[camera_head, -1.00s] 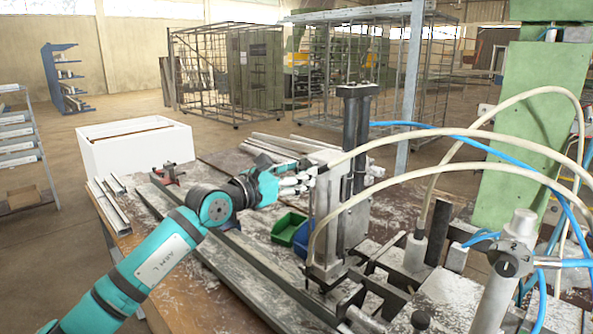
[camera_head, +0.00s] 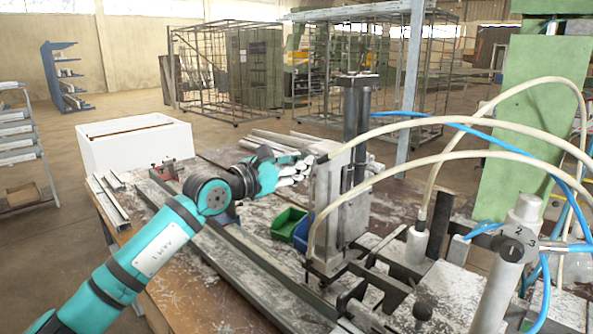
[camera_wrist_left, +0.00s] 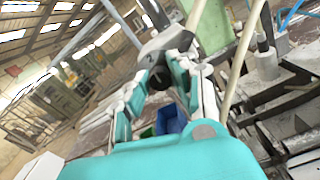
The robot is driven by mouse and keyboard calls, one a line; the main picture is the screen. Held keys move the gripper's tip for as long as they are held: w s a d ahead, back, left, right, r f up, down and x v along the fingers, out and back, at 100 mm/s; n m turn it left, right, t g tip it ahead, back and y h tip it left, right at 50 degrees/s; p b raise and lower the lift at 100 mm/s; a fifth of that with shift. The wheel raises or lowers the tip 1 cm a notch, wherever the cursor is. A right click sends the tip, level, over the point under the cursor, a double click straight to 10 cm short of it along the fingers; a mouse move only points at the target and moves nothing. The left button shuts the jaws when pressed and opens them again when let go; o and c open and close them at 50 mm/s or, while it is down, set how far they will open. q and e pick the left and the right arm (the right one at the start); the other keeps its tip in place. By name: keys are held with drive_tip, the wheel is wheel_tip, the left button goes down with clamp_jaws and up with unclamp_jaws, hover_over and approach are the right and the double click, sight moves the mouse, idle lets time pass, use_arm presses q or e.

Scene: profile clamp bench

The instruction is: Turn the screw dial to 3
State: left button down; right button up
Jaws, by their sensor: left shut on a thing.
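My left gripper (camera_head: 300,168) reaches in from the left to the upright metal clamp block (camera_head: 325,205). In the left wrist view its fingers close around a grey numbered dial (camera_wrist_left: 166,42), and a "2" shows on its face. A dark round part shows between the fingers below it. In the head view the clamp hides this spot. Also in the head view, a grey collar (camera_head: 517,243) marked "2" and "3" sits on a pale cylinder at the right. I cannot tell whether it is the same dial. My right gripper is out of view.
A green bin (camera_head: 288,224) and a blue bin (camera_head: 303,235) sit beside the clamp. Pale hoses (camera_head: 440,128) and a blue hose (camera_head: 475,130) arch over the right side. Long metal profiles (camera_head: 245,262) lie on the bench. A white box (camera_head: 135,145) stands behind.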

use_arm(q)
drive_tip(key=shift+f+m+b, duration=0.15)
drive_tip(key=shift+m+b, duration=5.15)
drive_tip(key=shift+m, duration=0.1)
drive_tip(key=shift+d, duration=0.1)
drive_tip(key=c, duration=1.1)
unclamp_jaws()
drive_tip(key=v, duration=1.2)
